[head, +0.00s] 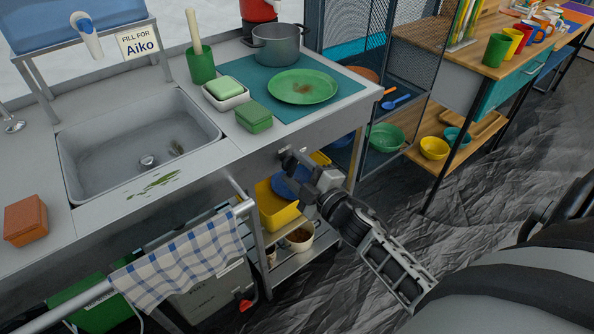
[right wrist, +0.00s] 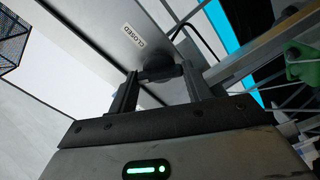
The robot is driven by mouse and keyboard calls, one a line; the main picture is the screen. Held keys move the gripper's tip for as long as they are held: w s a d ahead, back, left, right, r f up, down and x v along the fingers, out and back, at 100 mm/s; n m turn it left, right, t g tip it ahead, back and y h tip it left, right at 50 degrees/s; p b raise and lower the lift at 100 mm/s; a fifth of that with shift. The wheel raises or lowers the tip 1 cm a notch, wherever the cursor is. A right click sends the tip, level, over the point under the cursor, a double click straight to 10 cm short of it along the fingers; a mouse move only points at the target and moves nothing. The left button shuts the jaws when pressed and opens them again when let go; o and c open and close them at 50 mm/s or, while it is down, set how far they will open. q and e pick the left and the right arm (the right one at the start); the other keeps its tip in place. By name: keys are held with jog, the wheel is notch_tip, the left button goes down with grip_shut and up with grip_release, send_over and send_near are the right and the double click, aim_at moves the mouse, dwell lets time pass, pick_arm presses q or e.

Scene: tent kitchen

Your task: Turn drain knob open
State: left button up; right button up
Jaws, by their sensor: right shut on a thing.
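The drain knob (right wrist: 160,72) is a dark round knob on the grey front panel of the sink counter. In the right wrist view it sits between the two fingers of my right gripper (right wrist: 161,84), which is shut on it. In the head view my right gripper (head: 290,158) reaches the counter's front face, right of the sink (head: 75,160), and hides most of the knob. The sink's drain (head: 148,161) shows in the basin. My left gripper is not in view.
A checked towel (head: 180,262) hangs on a rail (head: 228,212) left of my right gripper. A yellow bin (head: 275,212) and pots stand on the lower shelf below it. A green plate (head: 302,87) and sponges lie on the counter above. The floor at right is clear.

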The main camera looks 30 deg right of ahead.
jog(key=n, duration=0.2)
jog(key=shift+f+n, duration=0.1)
jog(key=shift+n, duration=0.2)
jog(key=shift+n+b, duration=0.55)
jog(key=shift+n, duration=0.85)
jog(key=o, duration=1)
